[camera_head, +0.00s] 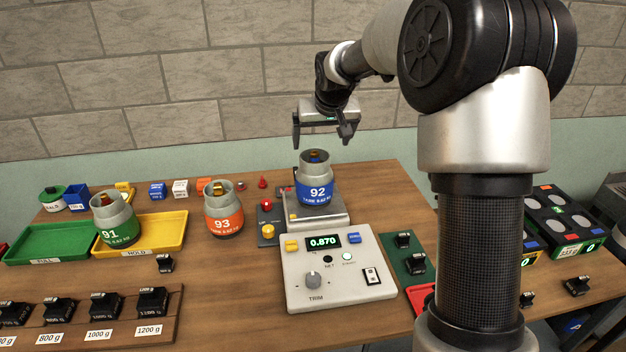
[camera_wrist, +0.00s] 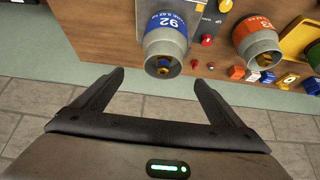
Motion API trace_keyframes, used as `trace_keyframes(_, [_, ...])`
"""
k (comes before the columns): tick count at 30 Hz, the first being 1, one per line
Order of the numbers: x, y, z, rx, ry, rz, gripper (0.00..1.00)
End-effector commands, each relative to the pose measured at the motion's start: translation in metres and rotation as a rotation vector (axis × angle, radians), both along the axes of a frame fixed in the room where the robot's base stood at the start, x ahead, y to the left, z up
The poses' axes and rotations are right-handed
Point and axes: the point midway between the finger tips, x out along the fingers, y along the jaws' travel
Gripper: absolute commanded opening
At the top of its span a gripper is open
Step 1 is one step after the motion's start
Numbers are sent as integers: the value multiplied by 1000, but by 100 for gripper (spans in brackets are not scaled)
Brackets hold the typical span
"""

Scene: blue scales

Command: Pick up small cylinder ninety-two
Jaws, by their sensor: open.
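Small cylinder ninety-two (camera_head: 317,182) is grey with a blue band marked 92. It stands upright on the scale's plate (camera_head: 317,218), and the display reads 0.870. In the wrist view cylinder ninety-two (camera_wrist: 165,45) shows its collar and valve top, beyond my fingertips. My gripper (camera_head: 322,140) is open and empty, above and apart from the cylinder in the head view.
Orange-banded cylinder 93 (camera_head: 223,209) stands left of the scale. Green-banded cylinder 91 (camera_head: 116,219) stands on the yellow HOLD tray (camera_head: 170,230), beside a green tray (camera_head: 50,243). The scale console (camera_head: 335,268) is in front. Black weights (camera_head: 105,305) line the front left.

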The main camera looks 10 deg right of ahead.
Motion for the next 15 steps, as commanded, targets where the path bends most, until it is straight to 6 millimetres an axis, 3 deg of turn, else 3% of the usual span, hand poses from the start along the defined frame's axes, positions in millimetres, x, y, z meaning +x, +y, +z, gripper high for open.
trace_keyframes(6, [24,1,-37,-1,2,2,91])
trace_keyframes(15, [37,2,-57,-1,1,1,91])
